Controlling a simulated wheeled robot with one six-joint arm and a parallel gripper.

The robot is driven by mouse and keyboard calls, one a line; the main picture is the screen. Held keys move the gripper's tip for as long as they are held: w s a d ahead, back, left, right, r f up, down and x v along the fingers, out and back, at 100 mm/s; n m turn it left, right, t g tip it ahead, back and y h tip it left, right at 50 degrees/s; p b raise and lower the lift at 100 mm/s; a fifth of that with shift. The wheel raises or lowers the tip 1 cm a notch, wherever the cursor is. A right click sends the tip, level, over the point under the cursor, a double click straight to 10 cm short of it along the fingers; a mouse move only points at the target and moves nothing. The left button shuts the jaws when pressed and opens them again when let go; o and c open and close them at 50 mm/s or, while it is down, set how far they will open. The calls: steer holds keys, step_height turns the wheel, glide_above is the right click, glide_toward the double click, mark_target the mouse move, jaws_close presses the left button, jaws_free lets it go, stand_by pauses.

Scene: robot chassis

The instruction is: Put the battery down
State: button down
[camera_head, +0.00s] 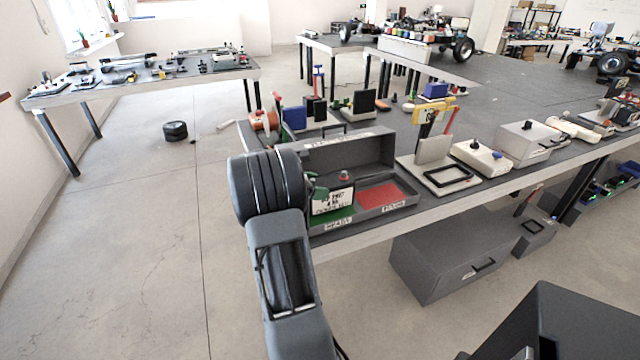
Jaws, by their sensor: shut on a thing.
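A block with a white label and dark lettering, which looks like the battery (333,201), shows just right of my arm's black wrist joint. It appears upright, at the green left part of an open grey case (374,149) on the workbench. My wrist hides its left side. My gripper is at the end of the arm, shut on the battery; its fingers are mostly hidden behind the wrist. I cannot tell whether the battery touches the case floor. A red panel (380,196) in the right part of the case is bare.
The workbench (475,212) also carries a stand with a yellow clamp (432,112), a beige device (480,157) and a grey box (523,142) to the right. Blue and orange items stand behind the case. A grey drawer box (455,262) is below the bench.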

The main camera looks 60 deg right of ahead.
steer(key=shift+f, duration=1.05)
steer(key=shift+f, duration=0.15)
steer(key=shift+c, duration=0.5)
jaws_free()
steer(key=shift+s+f, duration=0.1)
steer(key=shift+f, duration=0.1)
steer(key=shift+r, duration=0.15)
steer(key=shift+a+r, duration=0.15)
steer(key=shift+a, duration=0.1)
steer(key=v, duration=1.1)
steer(key=s+a+m+t+y, duration=0.3)
steer(key=a+m+t+y, duration=0.2)
steer(key=a, duration=1.2)
steer(key=s+a+m+t+y, duration=0.3)
steer(key=a+m+t+y, duration=0.3)
steer(key=a, duration=1.1)
steer(key=shift+s+a+f, duration=0.2)
steer(key=shift+s+a, duration=0.1)
steer(key=shift+a, duration=0.1)
